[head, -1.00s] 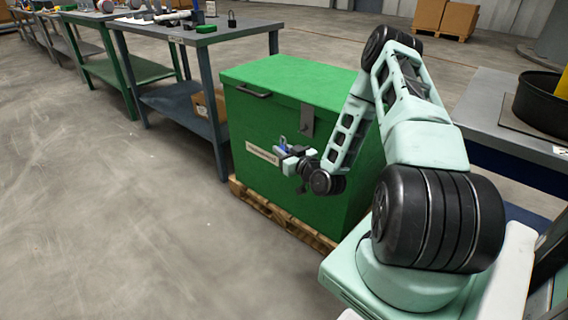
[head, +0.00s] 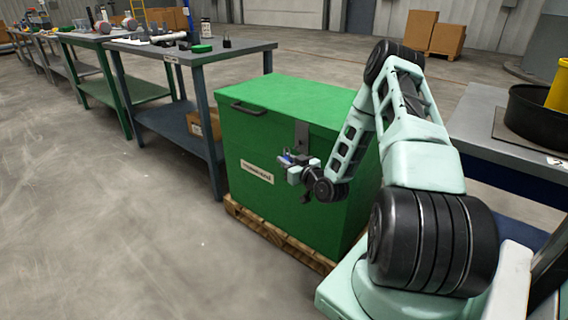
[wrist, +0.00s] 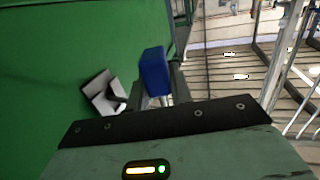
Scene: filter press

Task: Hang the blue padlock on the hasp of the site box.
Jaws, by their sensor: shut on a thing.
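The blue padlock (head: 286,159) is in my gripper (head: 291,162), in front of the upper part of the green site box (head: 250,145). In the wrist view the padlock's blue body (wrist: 154,72) stands out past the fingers (wrist: 157,93), and a bit of silver shackle shows at its near end. My gripper is shut on the padlock. The grey hasp (head: 301,134) hangs on the box front just above and right of the padlock in the head view. A grey bracket (wrist: 103,94), seemingly the hasp, shows left of the padlock in the wrist view, apart from it.
The box stands on a wooden pallet (head: 275,238) and has a dark handle (head: 248,110) on its front. A workbench (head: 195,53) with several items stands left of the box. Another bench (head: 483,100) with a black pan (head: 538,113) is at right. The floor in front is clear.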

